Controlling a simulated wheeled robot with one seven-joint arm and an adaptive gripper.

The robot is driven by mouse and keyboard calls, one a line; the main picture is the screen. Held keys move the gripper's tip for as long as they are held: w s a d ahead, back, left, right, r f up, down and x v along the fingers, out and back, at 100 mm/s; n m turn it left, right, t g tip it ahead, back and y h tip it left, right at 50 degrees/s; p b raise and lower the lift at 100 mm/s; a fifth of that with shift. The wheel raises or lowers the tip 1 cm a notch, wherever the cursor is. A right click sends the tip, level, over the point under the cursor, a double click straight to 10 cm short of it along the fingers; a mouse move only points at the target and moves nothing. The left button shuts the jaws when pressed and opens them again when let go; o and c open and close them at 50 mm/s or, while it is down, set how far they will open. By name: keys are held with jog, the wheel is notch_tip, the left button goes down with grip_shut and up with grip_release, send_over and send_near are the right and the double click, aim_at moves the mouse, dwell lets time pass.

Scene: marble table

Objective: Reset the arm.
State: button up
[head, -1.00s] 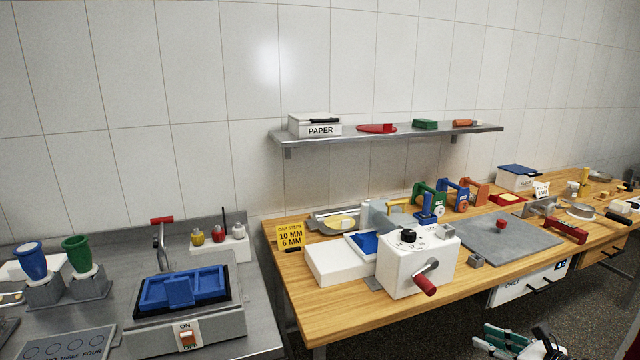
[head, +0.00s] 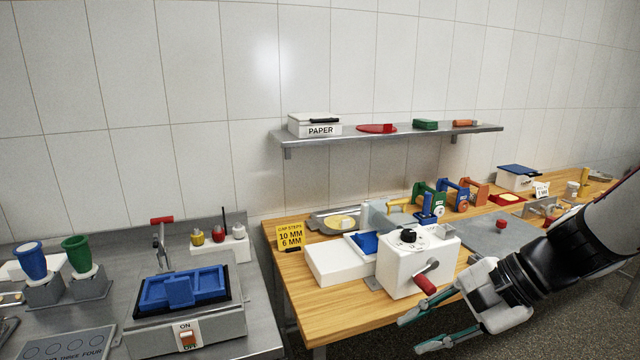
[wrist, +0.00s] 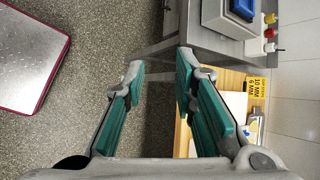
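My gripper (head: 424,325) is at the lower right in the head view, in front of the wooden bench's front edge and just below the white crank machine (head: 400,262). Its two teal-padded fingers are spread apart with nothing between them. In the wrist view my gripper (wrist: 158,75) is also open and empty, with speckled floor and a metal table leg beyond the fingers. My arm reaches in from the right and hides part of the bench's right side.
The wooden bench (head: 310,322) holds a white box (head: 335,262), a grey board (head: 490,232) and several coloured tools. A steel counter (head: 262,335) with a blue-topped switch machine (head: 190,318) stands left. A wall shelf (head: 370,136) is above. Open floor lies before the bench.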

jog(key=s+d+r+n+t+h, duration=0.2)
jog(key=s+d+r+n+h, duration=0.1)
jog(key=s+r+n+h, duration=0.5)
jog(key=s+n, duration=0.3)
jog(key=shift+s+d+r+t, duration=0.2)
jog(key=shift+s+d+t, duration=0.2)
jog(key=shift+r, duration=0.1)
